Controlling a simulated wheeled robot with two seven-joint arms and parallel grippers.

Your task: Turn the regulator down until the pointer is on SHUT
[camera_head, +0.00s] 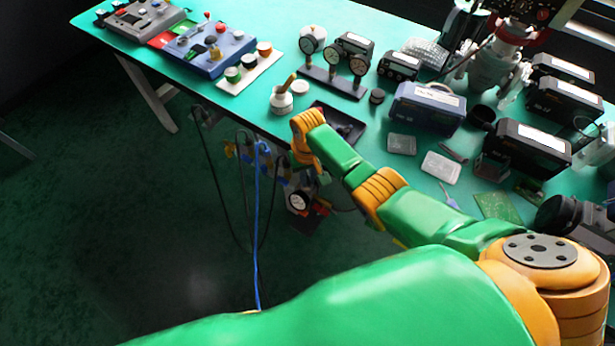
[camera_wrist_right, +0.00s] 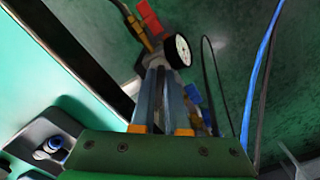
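The regulator's round white gauge (camera_head: 298,200) hangs below the table's front edge, with a red part beside it. The gauge also shows in the right wrist view (camera_wrist_right: 182,50), next to a brass fitting (camera_wrist_right: 143,33) and a red piece. My right gripper (camera_wrist_right: 160,78) reaches down past the table edge to the regulator. Its two fingers stand a little apart, with their tips against or just in front of the regulator body. The fingers hide the regulator's knob, and I cannot tell whether they grip it. The pointer and any SHUT mark are too small to read. My left gripper is not in view.
The green table (camera_head: 200,95) holds gauges on a stand (camera_head: 333,82), a white pot (camera_head: 281,101), a black tray (camera_head: 338,123) close to my right wrist and several dark boxes. Brass and blue valves (camera_head: 247,152) and a hanging blue cable (camera_head: 257,230) are left of the regulator.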

